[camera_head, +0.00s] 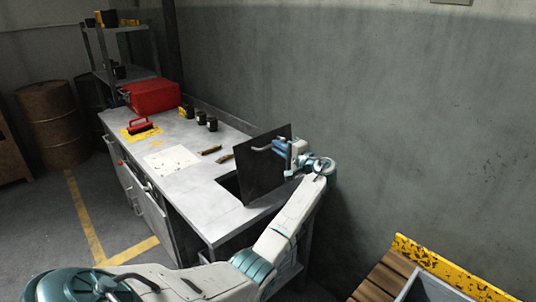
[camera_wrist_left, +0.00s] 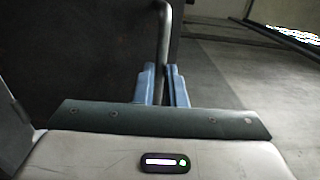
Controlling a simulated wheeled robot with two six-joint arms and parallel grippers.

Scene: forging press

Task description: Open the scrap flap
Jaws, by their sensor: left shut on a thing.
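The scrap flap (camera_head: 258,170) is a dark square panel near the right end of the grey workbench. It stands raised and steeply tilted, with a dark opening (camera_head: 231,185) in the bench top beside it. Its bar handle (camera_head: 262,149) is on the face near its upper part. My left gripper (camera_head: 283,148) is at the flap's upper right, its blue fingers shut on the handle. In the left wrist view the fingers (camera_wrist_left: 161,84) close around the grey bar (camera_wrist_left: 163,40), with the dark panel (camera_wrist_left: 80,50) to the left. My right gripper is not in view.
The bench (camera_head: 200,150) carries a red toolbox (camera_head: 152,95), dark jars, a paper sheet (camera_head: 171,160) and a red-handled tool on a yellow mat. A concrete wall (camera_head: 400,120) runs behind. A wooden pallet (camera_head: 378,284) and yellow edging (camera_head: 450,270) lie at lower right.

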